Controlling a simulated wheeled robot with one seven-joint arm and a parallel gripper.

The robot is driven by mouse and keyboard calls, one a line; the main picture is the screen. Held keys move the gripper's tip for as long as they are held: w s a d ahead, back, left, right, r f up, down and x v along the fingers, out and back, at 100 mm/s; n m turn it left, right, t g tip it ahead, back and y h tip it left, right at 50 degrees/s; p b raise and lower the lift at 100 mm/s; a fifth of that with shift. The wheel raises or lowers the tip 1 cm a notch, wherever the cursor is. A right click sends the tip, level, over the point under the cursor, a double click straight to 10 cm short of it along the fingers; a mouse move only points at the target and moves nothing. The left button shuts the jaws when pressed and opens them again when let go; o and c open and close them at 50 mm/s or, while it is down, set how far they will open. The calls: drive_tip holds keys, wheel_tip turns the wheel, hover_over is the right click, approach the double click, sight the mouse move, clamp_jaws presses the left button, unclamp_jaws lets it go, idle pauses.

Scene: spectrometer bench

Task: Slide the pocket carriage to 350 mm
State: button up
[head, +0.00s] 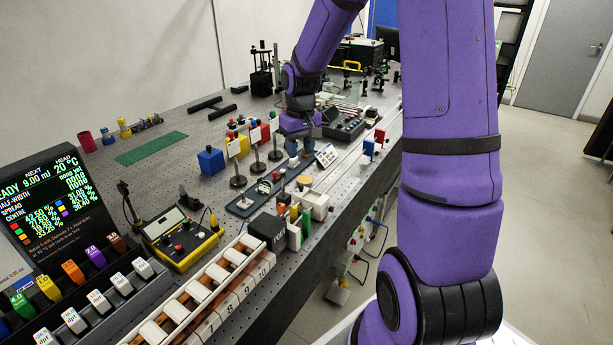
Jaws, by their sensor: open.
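My gripper (299,158) is at the end of the purple arm, low over the bench at mid-picture. Its fingers are small in view and point down, apart, with nothing seen held. A dark blue-grey track-like plate (238,208) lies on the bench, nearer to me and left of the gripper. A small pale block (264,187) sits on it; it may be the pocket carriage, but I cannot tell. No millimetre scale is readable. A white card with dark print (327,155) stands just right of the gripper.
Coloured blocks on stands, a blue block (211,161) and a white tray (315,204) crowd around the gripper. A dark instrument box (345,124) is behind it. In front are a yellow-edged meter (181,240) and a numbered rack (211,318).

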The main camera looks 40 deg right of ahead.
drive_tip(key=d+f, duration=0.1)
approach(312, 200)
drive_tip(key=w+f, duration=0.1)
drive_tip(key=f, duration=0.1)
drive_tip(key=w+f, duration=0.1)
drive_tip(key=w, duration=0.1)
drive_tip(key=w+a+f, duration=0.1)
drive_tip(key=f, duration=0.1)
drive_tip(key=shift+w+f, duration=0.2)
drive_tip(key=shift+f, duration=0.15)
clamp_jaws()
